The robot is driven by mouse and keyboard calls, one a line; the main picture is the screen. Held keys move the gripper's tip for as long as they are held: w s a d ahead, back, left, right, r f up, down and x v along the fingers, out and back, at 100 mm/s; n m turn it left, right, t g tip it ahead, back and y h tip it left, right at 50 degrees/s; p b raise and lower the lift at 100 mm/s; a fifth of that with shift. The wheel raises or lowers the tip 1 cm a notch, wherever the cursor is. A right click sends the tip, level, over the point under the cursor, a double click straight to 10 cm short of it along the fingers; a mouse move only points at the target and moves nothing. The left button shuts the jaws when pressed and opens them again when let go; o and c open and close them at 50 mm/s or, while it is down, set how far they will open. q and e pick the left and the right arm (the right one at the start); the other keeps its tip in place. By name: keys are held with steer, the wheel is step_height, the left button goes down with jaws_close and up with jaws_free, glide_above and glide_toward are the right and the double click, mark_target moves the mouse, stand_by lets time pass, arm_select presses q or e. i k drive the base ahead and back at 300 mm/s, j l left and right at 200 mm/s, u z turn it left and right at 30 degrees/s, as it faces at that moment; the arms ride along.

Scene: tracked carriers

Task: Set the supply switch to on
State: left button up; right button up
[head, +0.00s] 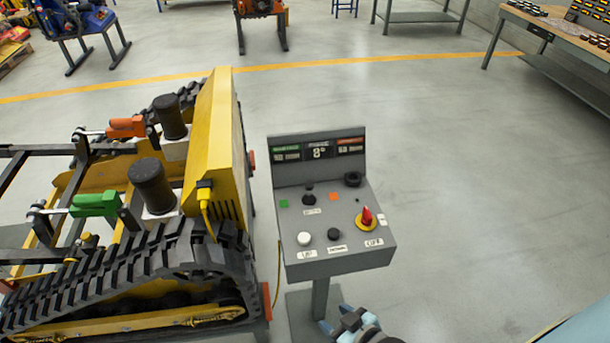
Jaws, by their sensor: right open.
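A grey control console (380,258) stands on a post beside the yellow tracked carrier. My right gripper (343,322) is open and empty, low in front of the console post and well below the panel, apart from the switch. My left gripper is not in view.
The panel also carries a white button (304,238), a black button (333,234) and a black knob (352,179). The tracked carrier (212,130) stands close on the console's left. Floor right of the console is clear. A workbench (560,35) is far right.

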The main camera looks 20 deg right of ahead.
mark_target(367, 220)
steer(key=z, duration=0.9)
